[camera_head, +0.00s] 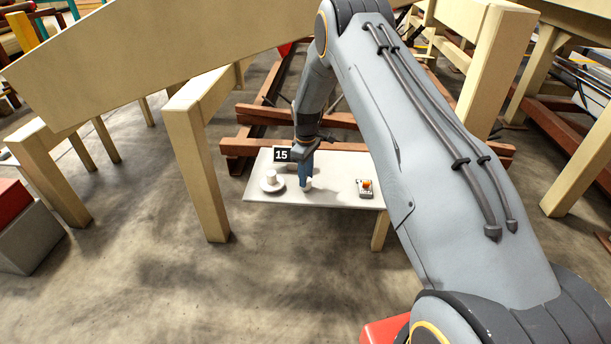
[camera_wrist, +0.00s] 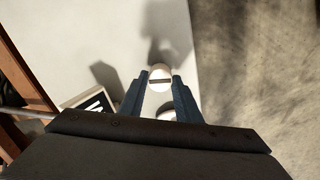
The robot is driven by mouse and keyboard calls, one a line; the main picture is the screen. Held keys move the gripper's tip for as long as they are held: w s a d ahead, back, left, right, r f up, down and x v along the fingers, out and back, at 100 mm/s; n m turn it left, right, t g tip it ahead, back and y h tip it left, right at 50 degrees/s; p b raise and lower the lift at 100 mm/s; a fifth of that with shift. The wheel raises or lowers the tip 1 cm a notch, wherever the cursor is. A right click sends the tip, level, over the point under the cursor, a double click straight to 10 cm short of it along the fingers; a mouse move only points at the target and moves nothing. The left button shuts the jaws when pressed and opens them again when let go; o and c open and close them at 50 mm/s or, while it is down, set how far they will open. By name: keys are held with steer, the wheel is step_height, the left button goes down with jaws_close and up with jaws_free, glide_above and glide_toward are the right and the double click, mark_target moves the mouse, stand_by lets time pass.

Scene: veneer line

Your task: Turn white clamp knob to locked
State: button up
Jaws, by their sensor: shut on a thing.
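The white clamp knob (camera_wrist: 160,72) is a small round knob with a dark line across its face. It sits between the two blue fingertips of my gripper (camera_wrist: 159,80) in the wrist view. In the head view my gripper (camera_head: 306,180) points down at the white table (camera_head: 325,199), with a bit of the white knob (camera_head: 309,184) showing by its tips. My gripper is shut on the knob. The fingers hide its sides, and I cannot tell its locked or unlocked mark. A second white part (camera_wrist: 168,113) shows between the fingers, mostly hidden.
A white round disc with an upright post (camera_head: 271,183) stands on the table left of my gripper. A black sign reading 15 (camera_head: 281,155) is behind it. A small box with an orange button (camera_head: 365,188) is to the right. Cream beams (camera_head: 190,150) stand nearby.

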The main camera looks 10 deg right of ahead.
steer(key=m, duration=0.3)
steer(key=shift+m+p, duration=0.3)
steer(key=shift+p, duration=0.1)
steer(key=m, duration=0.4)
steer(key=shift+d+m+p, duration=0.1)
steer(key=shift+m+p, duration=0.2)
steer(key=m, duration=0.4)
steer(key=shift+m+p, duration=0.3)
steer(key=shift+m, duration=1.8)
steer(key=o, duration=1.1)
steer(key=shift+c, duration=0.2)
steer(key=shift+r, duration=0.1)
